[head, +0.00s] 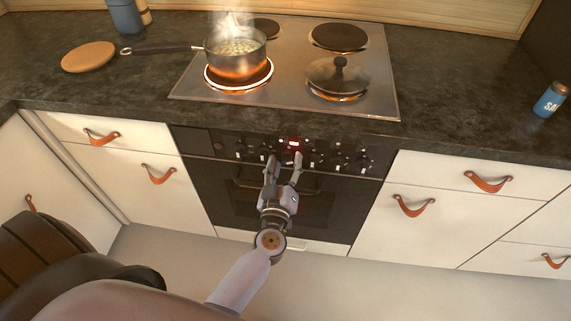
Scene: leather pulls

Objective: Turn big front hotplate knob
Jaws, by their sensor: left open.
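A dark oven panel (216,146) below the counter carries a row of several small knobs, with a lit red display (294,143) near its middle. Knobs show left of the display (240,149) and right of it (340,158); their markings are too small to read. My left gripper (285,160) is open, its two fingers pointing up at the panel just below the display. The fingers partly hide the panel there, and I cannot tell whether they touch a knob. The front left hotplate (210,80) glows orange under a pot. My right gripper is not in view.
A steaming pot (238,62) has its handle to the left, near a round wooden board (89,57). A lid (338,76) sits on the front right hotplate, which also glows. White drawers with leather pulls (413,207) flank the oven. A blue salt container (551,99) stands at right.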

